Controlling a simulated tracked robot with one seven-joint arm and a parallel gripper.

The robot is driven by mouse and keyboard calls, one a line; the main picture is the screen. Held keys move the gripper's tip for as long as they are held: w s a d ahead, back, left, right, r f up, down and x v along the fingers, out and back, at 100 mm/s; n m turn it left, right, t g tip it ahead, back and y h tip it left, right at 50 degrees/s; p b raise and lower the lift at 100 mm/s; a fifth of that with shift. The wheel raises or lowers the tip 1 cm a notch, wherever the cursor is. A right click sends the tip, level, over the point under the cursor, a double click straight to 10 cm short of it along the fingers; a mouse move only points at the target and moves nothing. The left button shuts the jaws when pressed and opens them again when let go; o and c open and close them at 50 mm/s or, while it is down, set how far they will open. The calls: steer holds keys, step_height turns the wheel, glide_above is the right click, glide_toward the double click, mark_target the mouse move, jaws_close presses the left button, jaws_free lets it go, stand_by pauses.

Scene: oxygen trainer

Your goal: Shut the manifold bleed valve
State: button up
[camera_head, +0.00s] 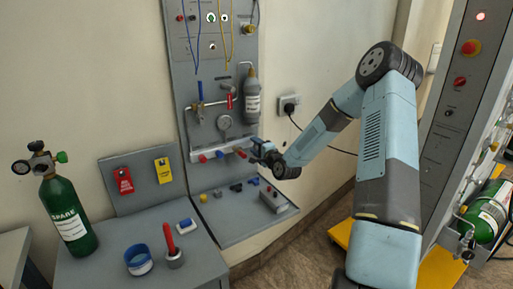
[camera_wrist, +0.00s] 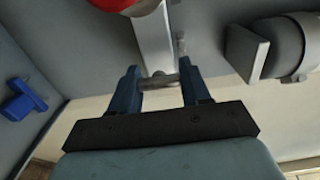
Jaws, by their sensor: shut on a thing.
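My gripper (camera_wrist: 160,88) is shut on this handle. In the head view my gripper (camera_head: 258,149) is at the manifold's right end and hides the handle. I cannot tell whether the valve is open or shut.
A red knob (camera_wrist: 130,3) is close above my fingers. A grey cylinder in a bracket (camera_wrist: 283,48) is to the right, and a blue part (camera_wrist: 22,99) to the left. A gauge (camera_head: 224,122) and a grey bottle (camera_head: 252,98) are above the manifold. A green cylinder (camera_head: 66,213) stands at left.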

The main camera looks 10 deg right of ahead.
steer(key=shift+w+d+f, duration=0.1)
steer(key=shift+d, duration=0.5)
steer(key=o, duration=1)
steer(key=shift+o, duration=0.3)
steer(key=shift+a, duration=0.25)
steer(key=v, duration=1.3)
steer(key=shift+s, duration=0.35)
steer(key=shift+d, duration=0.1)
